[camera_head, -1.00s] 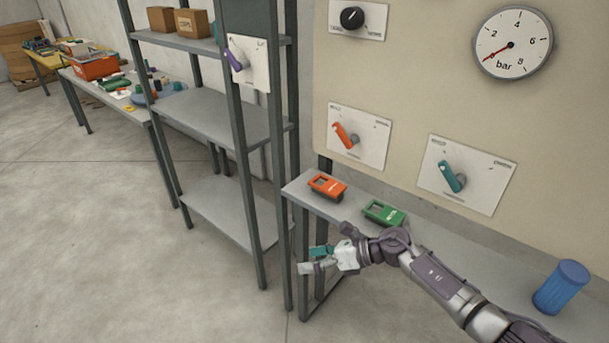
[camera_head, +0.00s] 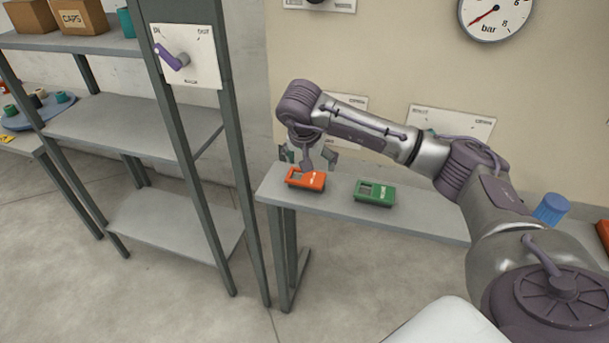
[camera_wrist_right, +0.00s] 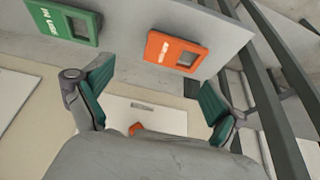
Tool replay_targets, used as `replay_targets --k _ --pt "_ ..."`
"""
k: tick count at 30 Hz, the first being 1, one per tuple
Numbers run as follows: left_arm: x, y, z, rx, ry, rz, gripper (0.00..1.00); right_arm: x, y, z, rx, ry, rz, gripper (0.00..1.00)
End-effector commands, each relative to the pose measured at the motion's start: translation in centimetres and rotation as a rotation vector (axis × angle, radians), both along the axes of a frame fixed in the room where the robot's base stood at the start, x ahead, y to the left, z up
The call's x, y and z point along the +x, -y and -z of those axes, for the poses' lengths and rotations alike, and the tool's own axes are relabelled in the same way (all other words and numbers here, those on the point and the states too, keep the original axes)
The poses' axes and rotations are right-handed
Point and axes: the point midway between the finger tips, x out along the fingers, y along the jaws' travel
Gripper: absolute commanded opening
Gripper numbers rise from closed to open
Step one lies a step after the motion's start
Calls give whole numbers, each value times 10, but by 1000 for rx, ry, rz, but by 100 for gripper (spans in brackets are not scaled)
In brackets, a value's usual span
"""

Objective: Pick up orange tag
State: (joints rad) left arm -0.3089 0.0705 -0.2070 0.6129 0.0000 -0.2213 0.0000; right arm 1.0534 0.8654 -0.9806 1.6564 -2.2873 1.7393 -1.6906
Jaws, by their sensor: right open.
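The orange tag (camera_head: 306,178) lies flat on the narrow grey shelf (camera_head: 425,222), near its left end. It has a rectangular window and also shows in the right wrist view (camera_wrist_right: 174,54), ahead of the fingertips. My right gripper (camera_head: 308,156) is above and just behind the tag, pointing down, open and empty. In the right wrist view its two teal-padded fingers (camera_wrist_right: 152,92) are spread wide apart. The tag is not between the pads there. A green tag (camera_head: 375,193) lies to the right of the orange one. My left gripper is not in view.
A wall panel stands behind the shelf, with a gauge (camera_head: 497,12) and switch plates partly hidden by my arm. A grey rack (camera_head: 180,165) stands left of the shelf, its post close by.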

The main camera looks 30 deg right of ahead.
Motion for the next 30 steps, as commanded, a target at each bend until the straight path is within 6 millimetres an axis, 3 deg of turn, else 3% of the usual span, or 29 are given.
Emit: replay_targets --k 4,13,21,30 --pt "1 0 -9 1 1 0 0 6 7 23 1 -3 1 95" --pt "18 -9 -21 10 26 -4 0 14 14 45 4 -3 0 95" --pt "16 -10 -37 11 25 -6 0 26 24 79 4 -2 0 95" --pt "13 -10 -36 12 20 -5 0 28 26 84 2 1 -2 93"
